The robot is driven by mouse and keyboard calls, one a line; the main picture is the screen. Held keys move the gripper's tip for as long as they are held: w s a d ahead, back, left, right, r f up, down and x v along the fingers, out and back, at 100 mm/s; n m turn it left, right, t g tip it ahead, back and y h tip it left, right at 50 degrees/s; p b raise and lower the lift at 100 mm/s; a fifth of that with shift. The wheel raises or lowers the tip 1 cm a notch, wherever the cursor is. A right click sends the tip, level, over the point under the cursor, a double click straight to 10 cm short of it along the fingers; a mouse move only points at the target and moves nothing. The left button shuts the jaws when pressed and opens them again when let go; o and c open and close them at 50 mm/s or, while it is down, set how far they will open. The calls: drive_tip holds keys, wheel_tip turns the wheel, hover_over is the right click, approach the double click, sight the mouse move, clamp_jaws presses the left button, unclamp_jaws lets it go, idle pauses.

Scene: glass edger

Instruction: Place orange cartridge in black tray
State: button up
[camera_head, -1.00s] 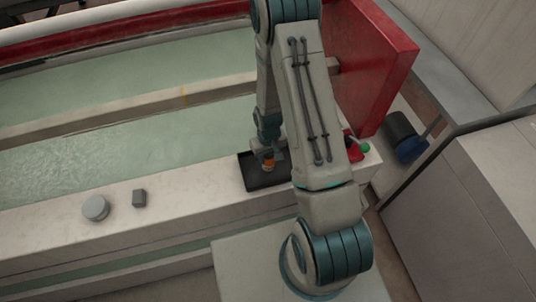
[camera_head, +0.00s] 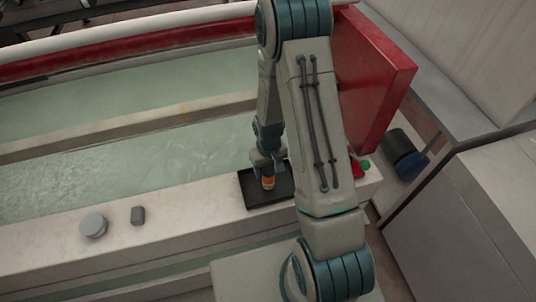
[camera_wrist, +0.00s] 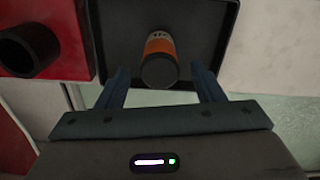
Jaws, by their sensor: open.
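The orange cartridge (camera_head: 268,183) has an orange band and dark ends. It is inside the black tray (camera_head: 258,201) on the pale ledge. In the wrist view the cartridge (camera_wrist: 160,58) shows over the tray floor, with its dark end toward my gripper. My gripper (camera_wrist: 163,80) is open, one finger on each side of the cartridge's near end, with gaps between. The tray (camera_wrist: 225,20) fills the upper middle of the wrist view. I cannot tell whether the cartridge fully rests on the tray floor.
A round grey piece (camera_head: 93,225) and a small dark block (camera_head: 138,215) sit on the ledge at left. A red panel (camera_head: 375,80) stands behind my arm. Red and green knobs (camera_head: 362,167) are right of the tray. A water-filled trough (camera_head: 150,150) lies behind the ledge.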

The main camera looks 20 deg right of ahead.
drive_tip(key=s+r+t, duration=0.1)
drive_tip(key=s+r, duration=0.2)
drive_tip(key=r, duration=0.9)
drive_tip(key=s+r+t, duration=0.1)
drive_tip(key=s+r, duration=0.2)
drive_tip(key=r, duration=0.9)
drive_tip(key=s+r+m+t, duration=0.1)
drive_tip(key=s+r, duration=0.6)
drive_tip(key=s, duration=0.2)
drive_tip(key=shift+s+r+m+b, duration=0.3)
drive_tip(key=shift+m+b, duration=0.1)
